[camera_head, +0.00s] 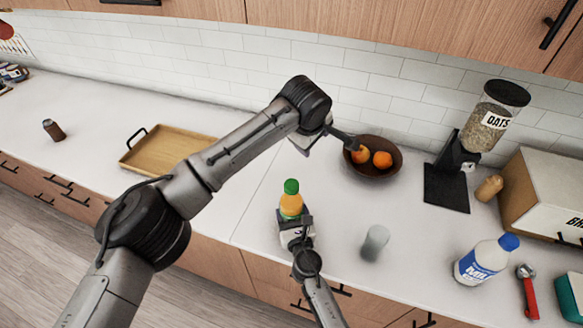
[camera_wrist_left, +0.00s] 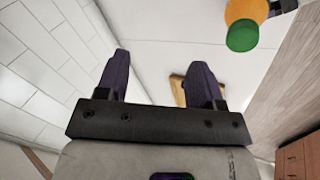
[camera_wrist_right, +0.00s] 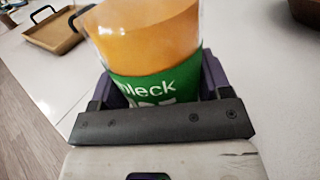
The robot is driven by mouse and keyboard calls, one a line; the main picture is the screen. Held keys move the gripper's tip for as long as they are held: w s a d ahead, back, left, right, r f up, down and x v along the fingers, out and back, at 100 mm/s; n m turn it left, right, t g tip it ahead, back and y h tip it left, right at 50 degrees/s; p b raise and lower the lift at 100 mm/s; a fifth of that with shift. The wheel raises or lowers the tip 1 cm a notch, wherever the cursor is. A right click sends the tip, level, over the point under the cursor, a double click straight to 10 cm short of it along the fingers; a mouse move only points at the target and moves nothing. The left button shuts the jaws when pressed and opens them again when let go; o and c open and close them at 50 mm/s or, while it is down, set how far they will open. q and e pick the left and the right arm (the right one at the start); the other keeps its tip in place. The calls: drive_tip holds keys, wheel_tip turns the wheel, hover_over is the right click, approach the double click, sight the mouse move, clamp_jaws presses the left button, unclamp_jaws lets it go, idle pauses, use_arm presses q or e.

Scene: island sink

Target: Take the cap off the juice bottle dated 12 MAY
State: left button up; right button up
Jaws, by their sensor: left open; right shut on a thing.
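The juice bottle (camera_head: 291,205) is orange with a green cap (camera_head: 291,186) on top, upright at the counter's front middle. My right gripper (camera_head: 296,222) is shut on its lower body. In the right wrist view the bottle (camera_wrist_right: 150,45) shows a green label reading "pleck" between the fingers; no date is readable. My left gripper (camera_head: 346,138) is open and empty, above and behind the bottle, near the fruit bowl. In the left wrist view the bottle's cap (camera_wrist_left: 243,35) shows at upper right, apart from the open fingers (camera_wrist_left: 162,75).
A dark bowl (camera_head: 374,171) with oranges stands behind. A cup (camera_head: 375,242) and a milk bottle (camera_head: 485,260) stand to the right. The oats dispenser (camera_head: 487,127) and a box (camera_head: 548,195) are at far right. A wooden tray (camera_head: 165,152) is left.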

use_arm(q)
drive_tip(key=w+d+r+m+t+h, duration=0.2)
drive_tip(key=d+r+m+t+h, duration=0.65)
drive_tip(key=d+r+m, duration=0.85)
drive_tip(key=s+r+m+g+h, duration=0.1)
drive_tip(key=s+m+g+h, duration=0.35)
drive_tip(key=m, duration=1.05)
drive_tip(key=s+r+m+g+h, duration=0.2)
drive_tip(key=s+m+g+h, duration=0.25)
drive_tip(key=m, duration=1.05)
drive_tip(key=n+g+y, duration=0.4)
drive_tip(key=n+y, duration=1.5)
drive_tip(key=n, duration=1.6)
hover_over(292, 184)
drive_tip(key=d, duration=0.1)
wheel_tip(292, 184, down, 22)
drive_tip(key=shift+s+f, duration=0.1)
drive_tip(key=shift+f, duration=0.05)
drive_tip(key=shift+a+m, duration=0.3)
drive_tip(key=shift+a+f, duration=0.2)
drive_tip(key=shift+f, duration=3.85)
